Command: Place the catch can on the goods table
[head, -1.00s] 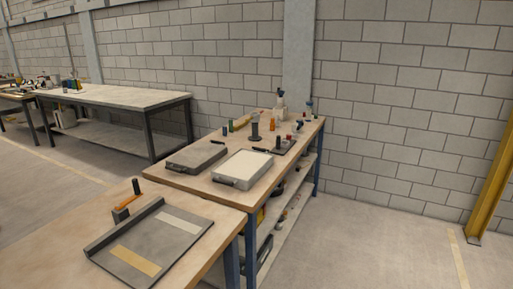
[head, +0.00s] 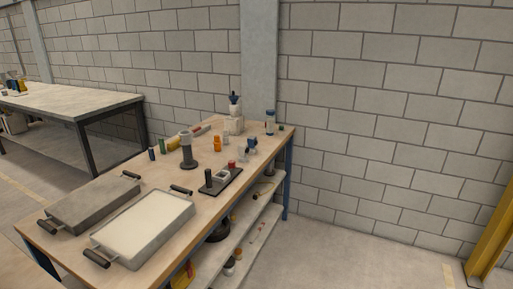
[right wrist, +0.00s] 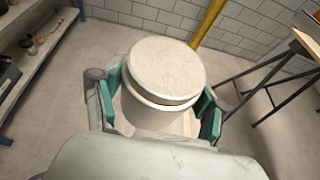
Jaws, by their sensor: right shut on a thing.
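A pale round can with a flat lid (right wrist: 167,70), which I take for the catch can, fills the middle of the right wrist view. My right gripper (right wrist: 157,112) is shut on it, with teal pads on either side. The can is off the floor; its inside is hidden by the lid. A wood-topped table with blue legs (head: 221,206) stands ahead in the head view, bearing several goods. I cannot tell whether it is the goods table. Neither gripper shows in the head view, and my left gripper is in no view.
On that table are a grey tray (head: 50,216), a pale-filled tray (head: 98,236), a dark stand (head: 188,163) and several small bottles. A grey table (head: 75,108) stands at the left. Another table (right wrist: 306,48) shows in the wrist view. The floor at right (head: 350,265) is clear.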

